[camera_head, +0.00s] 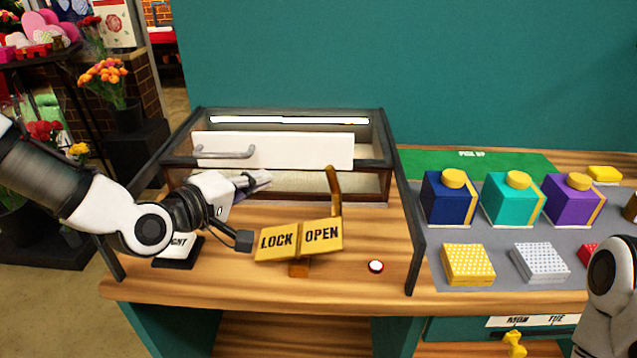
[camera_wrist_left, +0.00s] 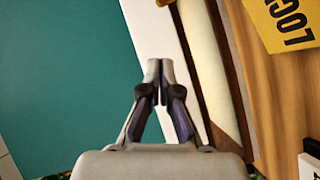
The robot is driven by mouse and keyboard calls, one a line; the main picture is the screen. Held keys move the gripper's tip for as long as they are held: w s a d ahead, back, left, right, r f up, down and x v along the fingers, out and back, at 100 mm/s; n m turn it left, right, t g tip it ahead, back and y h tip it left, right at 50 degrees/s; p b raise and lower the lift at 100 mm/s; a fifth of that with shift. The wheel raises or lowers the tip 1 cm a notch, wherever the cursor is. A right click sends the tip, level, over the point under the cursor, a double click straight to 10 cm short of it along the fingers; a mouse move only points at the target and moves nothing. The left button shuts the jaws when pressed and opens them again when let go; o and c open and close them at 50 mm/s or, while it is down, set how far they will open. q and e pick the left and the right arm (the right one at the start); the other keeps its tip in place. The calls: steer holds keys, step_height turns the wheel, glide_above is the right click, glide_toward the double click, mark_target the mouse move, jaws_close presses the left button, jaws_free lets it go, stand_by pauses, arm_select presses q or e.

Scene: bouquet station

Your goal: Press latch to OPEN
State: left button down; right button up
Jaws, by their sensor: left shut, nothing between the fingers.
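The latch is a yellow two-part plate (camera_head: 300,248) marked LOCK on its left half and OPEN on its right half, on a short post on the wooden counter. A curved golden lever (camera_head: 333,190) rises behind the OPEN half. The OPEN half looks slightly higher than the LOCK half. My left gripper (camera_head: 262,180) is shut and empty, behind and above the LOCK half, in front of the glass case; it is apart from the latch. In the left wrist view its fingertips (camera_wrist_left: 158,70) meet, and the LOCK half (camera_wrist_left: 290,22) shows at the upper right. My right gripper is out of view.
A glass-fronted case (camera_head: 375,150) with a white panel and grey handle (camera_head: 225,153) stands behind the latch. A partly hidden sign (camera_head: 180,248) lies under my left arm. Colored boxes (camera_head: 447,198) stand at right.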

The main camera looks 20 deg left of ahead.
arm_select(q)
steer(key=shift+s+r, duration=0.1)
steer(key=p+x, duration=0.1)
steer(key=x, duration=0.9)
steer(key=d, duration=0.1)
steer(key=w+d+f, duration=0.1)
steer(key=d, duration=0.1)
steer(key=shift+w+d+f+p, duration=0.2)
steer(key=shift+w+d+p, duration=0.1)
steer(key=shift+w+p, duration=0.05)
steer(key=shift+a, duration=0.1)
steer(key=shift+d+m+p, duration=0.25)
steer(key=shift+m+p, duration=0.05)
